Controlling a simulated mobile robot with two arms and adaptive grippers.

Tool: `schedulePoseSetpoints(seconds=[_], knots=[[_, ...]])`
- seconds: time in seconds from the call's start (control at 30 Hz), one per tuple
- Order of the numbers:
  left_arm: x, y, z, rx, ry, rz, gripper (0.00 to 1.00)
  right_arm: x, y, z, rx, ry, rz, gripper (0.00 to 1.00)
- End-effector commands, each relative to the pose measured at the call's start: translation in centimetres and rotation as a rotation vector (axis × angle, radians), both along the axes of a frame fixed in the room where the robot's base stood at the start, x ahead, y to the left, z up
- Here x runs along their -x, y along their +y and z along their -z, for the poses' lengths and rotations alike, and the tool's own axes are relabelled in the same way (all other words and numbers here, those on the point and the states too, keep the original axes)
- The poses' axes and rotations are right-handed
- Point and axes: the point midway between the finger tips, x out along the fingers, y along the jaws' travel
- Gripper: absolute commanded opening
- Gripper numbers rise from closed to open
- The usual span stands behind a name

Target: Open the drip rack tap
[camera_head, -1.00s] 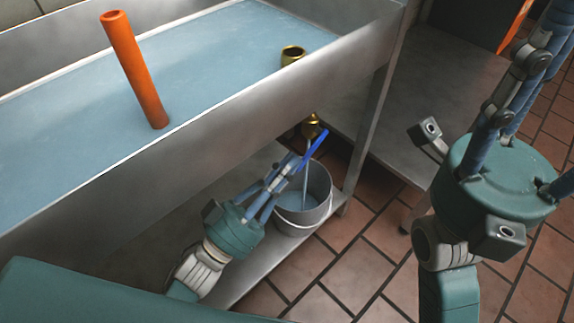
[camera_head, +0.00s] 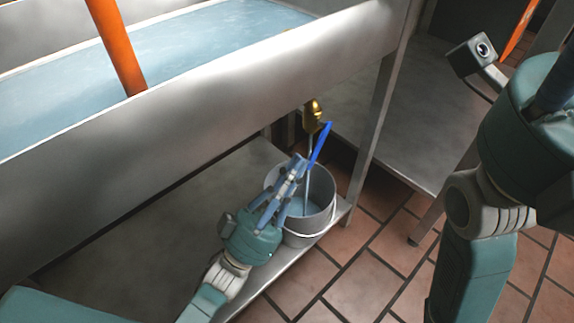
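The brass tap (camera_head: 313,112) hangs under the steel drip rack (camera_head: 220,90). Its blue lever (camera_head: 321,143) slants down to the left. A thin pale stream (camera_head: 308,165) runs from the tap down into the grey bucket (camera_head: 319,220), which holds bluish liquid. My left gripper (camera_head: 296,165) is in front of the bucket, its fingertips close to the lever's lower end. I cannot tell whether they touch it or how far apart they are. My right gripper's teal body is at the right edge, and its fingertips are out of view.
An orange pipe (camera_head: 116,45) stands in the blue liquid (camera_head: 200,45) in the rack. The bucket stands near the right end of a lower steel shelf (camera_head: 130,240). A rack leg (camera_head: 374,120) is close to the right of the tap. Another steel table (camera_head: 415,115) stands behind.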

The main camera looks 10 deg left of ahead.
Motion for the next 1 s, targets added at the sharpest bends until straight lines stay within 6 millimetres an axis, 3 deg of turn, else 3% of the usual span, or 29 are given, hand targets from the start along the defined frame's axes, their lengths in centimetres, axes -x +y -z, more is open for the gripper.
schedulePoseSetpoints(seconds=[1.0], knots=[[-0.6,-0.4,1.4,-0.002,0.004,-0.001,0.00,-0.4,0.0,0.1,0.000,0.013,0.000,0.49]])
